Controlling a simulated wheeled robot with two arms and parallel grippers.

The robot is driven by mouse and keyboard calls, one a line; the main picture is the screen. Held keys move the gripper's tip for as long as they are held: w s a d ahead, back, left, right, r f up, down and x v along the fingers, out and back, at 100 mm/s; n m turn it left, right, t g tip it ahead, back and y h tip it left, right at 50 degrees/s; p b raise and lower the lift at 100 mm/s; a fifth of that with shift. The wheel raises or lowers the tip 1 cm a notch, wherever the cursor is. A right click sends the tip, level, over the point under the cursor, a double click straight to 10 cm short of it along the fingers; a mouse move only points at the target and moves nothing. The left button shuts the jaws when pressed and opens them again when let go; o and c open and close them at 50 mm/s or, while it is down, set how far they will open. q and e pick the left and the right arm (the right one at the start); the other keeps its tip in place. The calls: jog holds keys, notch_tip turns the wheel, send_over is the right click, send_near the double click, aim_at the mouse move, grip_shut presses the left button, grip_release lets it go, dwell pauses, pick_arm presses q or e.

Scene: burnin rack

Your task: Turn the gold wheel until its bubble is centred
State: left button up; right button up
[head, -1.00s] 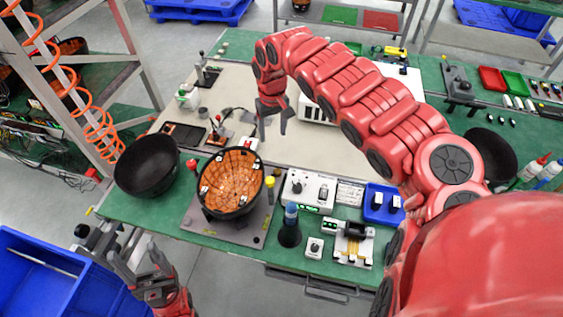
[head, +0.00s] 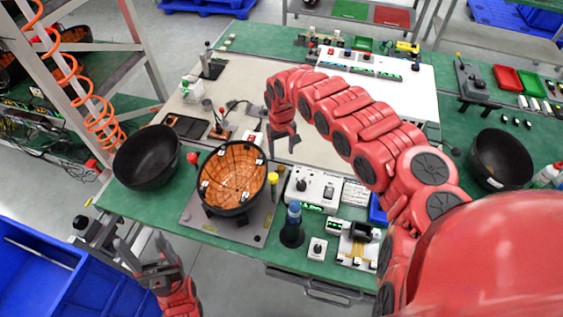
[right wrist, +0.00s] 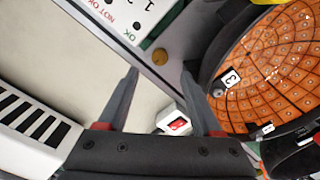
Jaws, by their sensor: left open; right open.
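A small gold disc (right wrist: 160,57), probably the gold wheel, lies between the orange-lined bowl and a white panel in the right wrist view. My right gripper (head: 282,150) is open and empty above and behind the knob. In the right wrist view the disc shows just past the gap between its fingertips (right wrist: 159,75). My left gripper (head: 140,245) is open and empty off the bench's front left.
The orange-lined bowl (head: 235,177) sits on the grey plate. A black bowl (head: 148,158) is at left. The beige mat (head: 240,75) has free room behind.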

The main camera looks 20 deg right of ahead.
aim_at(282, 167)
notch_tip(282, 167, down, 7)
jog(key=shift+a+f, duration=0.15)
jog(key=shift+f, duration=0.3)
grip_shut()
dwell(0.3)
